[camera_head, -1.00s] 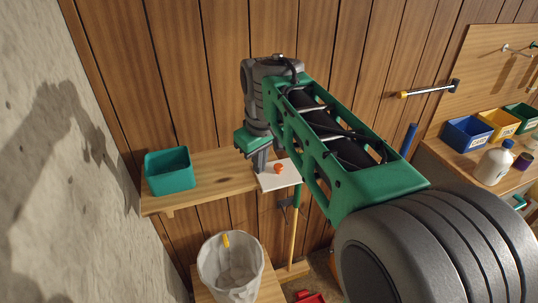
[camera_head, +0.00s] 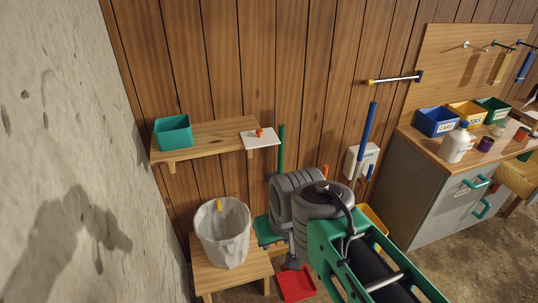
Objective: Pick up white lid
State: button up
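A flat white square lid (camera_head: 261,138) with a small orange-red piece (camera_head: 259,132) on top lies on the right end of the wooden wall shelf. It seems to overhang the shelf's right end a little. My gripper (camera_head: 291,262) is well below and slightly right of the lid, apart from it, and points down in front of the wall. My wrist and arm hide part of it. The fingers are small and dark, so I cannot tell whether they are open or shut.
A teal bin (camera_head: 173,133) sits on the shelf's (camera_head: 214,137) left part. A lined white basket (camera_head: 222,234) stands on a low wooden stool (camera_head: 204,277). A red dustpan-like thing (camera_head: 296,286) is on the floor near my gripper. A workbench (camera_head: 447,203) with bottles and bins stands right.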

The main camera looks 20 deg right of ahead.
aim_at(263, 137)
jog(key=u, duration=0.05)
jog(key=k, duration=0.1)
jog(key=z, duration=1.65)
jog(key=i, duration=1.35)
jog(key=u, duration=4.3)
